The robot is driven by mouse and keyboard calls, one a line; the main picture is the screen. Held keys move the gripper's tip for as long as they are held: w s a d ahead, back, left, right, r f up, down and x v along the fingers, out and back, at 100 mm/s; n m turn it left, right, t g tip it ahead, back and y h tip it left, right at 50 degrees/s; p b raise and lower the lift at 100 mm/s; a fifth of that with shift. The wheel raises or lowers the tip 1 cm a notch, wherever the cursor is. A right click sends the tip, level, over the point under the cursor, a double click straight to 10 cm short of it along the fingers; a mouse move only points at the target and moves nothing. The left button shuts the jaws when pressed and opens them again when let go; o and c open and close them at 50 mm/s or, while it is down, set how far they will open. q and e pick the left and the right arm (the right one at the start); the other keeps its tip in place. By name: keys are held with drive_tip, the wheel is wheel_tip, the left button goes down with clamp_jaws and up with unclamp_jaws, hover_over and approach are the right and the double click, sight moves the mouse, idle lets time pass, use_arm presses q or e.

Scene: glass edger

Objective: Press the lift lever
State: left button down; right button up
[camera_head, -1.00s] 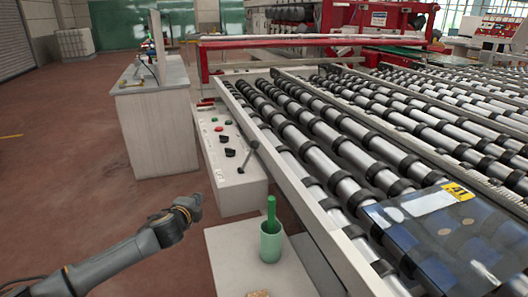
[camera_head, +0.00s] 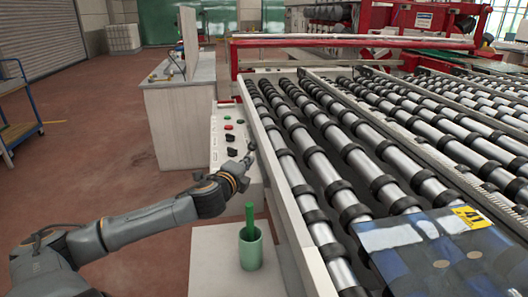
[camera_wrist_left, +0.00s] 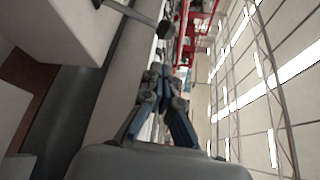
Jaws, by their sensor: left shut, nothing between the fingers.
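The lift lever (camera_head: 251,147) is on the sloped control panel (camera_head: 224,155) beside the roller table. Its knob shows just past my left gripper (camera_head: 245,164), which hides most of the lever's rod in the head view. In the left wrist view the lever's rod (camera_wrist_left: 132,13) crosses the top, ending in a dark round knob (camera_wrist_left: 163,29). The left gripper's fingers (camera_wrist_left: 157,72) are together and empty, below the knob in that picture. A gap shows between fingertips and lever there. My right gripper is in neither view.
The roller conveyor (camera_head: 315,165) runs along the right, carrying a dark glass sheet (camera_head: 430,250) with a yellow label. A green cup (camera_head: 250,252) stands on a pale stand (camera_head: 207,270) below my arm. A grey cabinet (camera_head: 185,125) stands behind the panel. Open floor lies left.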

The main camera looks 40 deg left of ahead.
use_arm(q)
drive_tip(key=p+x, duration=0.1)
drive_tip(key=x, duration=0.7)
drive_tip(key=shift+w+a, duration=0.1)
drive_tip(key=shift+w, duration=0.15)
drive_tip(key=shift+x, duration=0.75)
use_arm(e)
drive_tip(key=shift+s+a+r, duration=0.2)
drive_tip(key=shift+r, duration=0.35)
use_arm(q)
drive_tip(key=shift+f, duration=0.15)
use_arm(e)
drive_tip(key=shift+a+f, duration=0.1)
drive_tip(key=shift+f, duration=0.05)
